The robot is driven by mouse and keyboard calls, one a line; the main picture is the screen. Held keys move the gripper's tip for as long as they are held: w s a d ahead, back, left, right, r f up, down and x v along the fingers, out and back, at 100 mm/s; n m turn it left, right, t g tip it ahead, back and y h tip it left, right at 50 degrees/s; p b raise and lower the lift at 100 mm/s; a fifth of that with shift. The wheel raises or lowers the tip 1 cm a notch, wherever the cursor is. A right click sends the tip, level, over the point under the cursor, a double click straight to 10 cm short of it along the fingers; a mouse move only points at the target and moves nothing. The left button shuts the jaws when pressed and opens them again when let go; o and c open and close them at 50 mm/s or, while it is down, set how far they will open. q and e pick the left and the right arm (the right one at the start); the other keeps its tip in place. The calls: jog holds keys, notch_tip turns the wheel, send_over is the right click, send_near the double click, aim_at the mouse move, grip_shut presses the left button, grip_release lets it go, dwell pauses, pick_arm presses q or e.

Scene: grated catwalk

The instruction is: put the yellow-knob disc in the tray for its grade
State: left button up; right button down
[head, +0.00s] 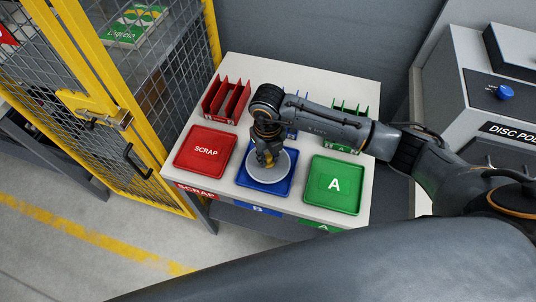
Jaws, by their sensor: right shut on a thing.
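A pale round disc (268,174) is at the blue tray (250,187) in the middle of the table. My right gripper (268,161) is above the disc's centre, shut on its knob; the fingers mostly hide the knob, with a little yellow showing between them. I cannot tell whether the disc rests on the tray or hangs just above it. The red SCRAP tray (205,151) lies to the left and the green A tray (334,185) to the right; both are empty. The blue tray's letter is covered, but the label (258,209) on the table's front edge reads B. My left gripper is out of view.
Behind the trays stand a red slotted rack (226,101), a blue rack partly hidden by my arm, and a green rack (349,109). A yellow-framed mesh cage (150,110) borders the table's left. A machine with a blue knob (505,93) stands at the right.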

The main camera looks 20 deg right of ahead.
jog(key=shift+f+b, duration=0.8)
jog(key=shift+f, duration=0.3)
jog(key=c, duration=0.7)
grip_release()
jog(key=shift+r, duration=0.1)
jog(key=shift+r+p, duration=2.85)
jog(key=shift+r, duration=1.1)
jog(key=shift+f, duration=0.1)
